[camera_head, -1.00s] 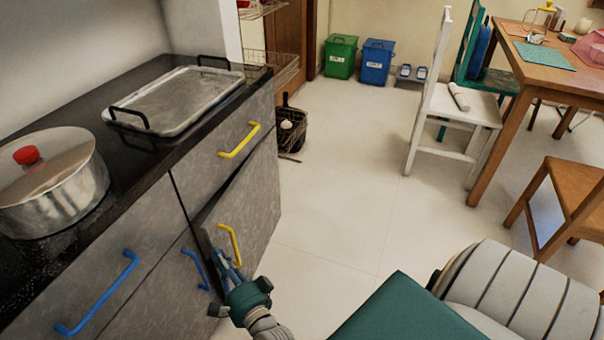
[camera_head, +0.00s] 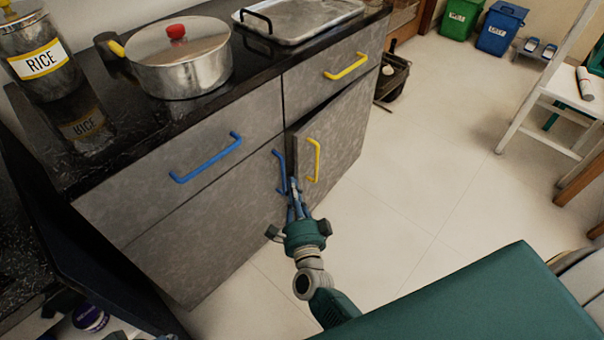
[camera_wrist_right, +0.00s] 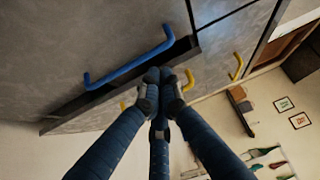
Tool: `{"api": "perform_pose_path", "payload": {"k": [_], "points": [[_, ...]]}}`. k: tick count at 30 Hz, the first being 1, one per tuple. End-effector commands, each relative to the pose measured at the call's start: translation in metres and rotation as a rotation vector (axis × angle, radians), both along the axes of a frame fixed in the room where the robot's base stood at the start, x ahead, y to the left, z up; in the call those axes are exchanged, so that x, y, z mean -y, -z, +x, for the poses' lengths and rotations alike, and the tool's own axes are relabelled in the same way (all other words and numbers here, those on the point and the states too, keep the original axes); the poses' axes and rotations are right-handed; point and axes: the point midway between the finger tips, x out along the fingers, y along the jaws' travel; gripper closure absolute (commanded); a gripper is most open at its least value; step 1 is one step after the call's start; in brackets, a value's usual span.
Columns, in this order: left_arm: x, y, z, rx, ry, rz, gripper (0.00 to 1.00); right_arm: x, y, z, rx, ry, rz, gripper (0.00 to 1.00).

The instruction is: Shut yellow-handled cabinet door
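The grey lower cabinet door (camera_head: 336,138) with the yellow handle (camera_head: 317,160) stands slightly ajar, with a dark gap along its top and left edge. Its yellow handle is partly hidden behind my fingers in the right wrist view (camera_wrist_right: 190,79). My right gripper (camera_head: 294,186) is at the door's free left edge, between the yellow handle and a blue handle (camera_head: 280,171). Its fingertips meet in the right wrist view (camera_wrist_right: 162,88), with nothing visible between them. I cannot tell whether they touch the door.
A drawer with a yellow handle (camera_head: 347,67) is above the door. A blue-handled drawer (camera_head: 207,160) is to the left. A pot (camera_head: 180,65), tray (camera_head: 300,18) and rice canister (camera_head: 38,60) stand on the counter. The floor (camera_head: 420,180) right of the cabinet is clear.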

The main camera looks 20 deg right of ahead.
Motion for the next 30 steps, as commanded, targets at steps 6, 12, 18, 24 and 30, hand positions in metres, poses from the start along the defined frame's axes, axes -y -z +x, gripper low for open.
{"api": "perform_pose_path", "payload": {"k": [6, 12, 18, 24, 30], "points": [[0.004, -0.007, 0.002, -0.003, -0.002, -0.011, 0.6, 0.064, -0.031, -0.057, -0.003, 0.186, -0.002, 1.0], [0.007, -0.005, 0.002, -0.007, -0.008, -0.018, 0.6, 0.084, -0.03, -0.072, -0.034, 0.25, 0.006, 1.0], [0.007, -0.009, -0.001, -0.008, -0.008, -0.018, 0.6, 0.097, -0.03, -0.045, -0.032, 0.25, 0.006, 1.0], [0.006, -0.01, 0.002, 0.009, -0.006, -0.018, 0.6, 0.115, -0.03, -0.004, -0.031, 0.25, 0.006, 1.0], [0.004, 0.0, 0.001, 0.004, -0.002, -0.009, 0.6, 0.118, -0.028, 0.03, -0.033, 0.247, 0.009, 1.0]]}}
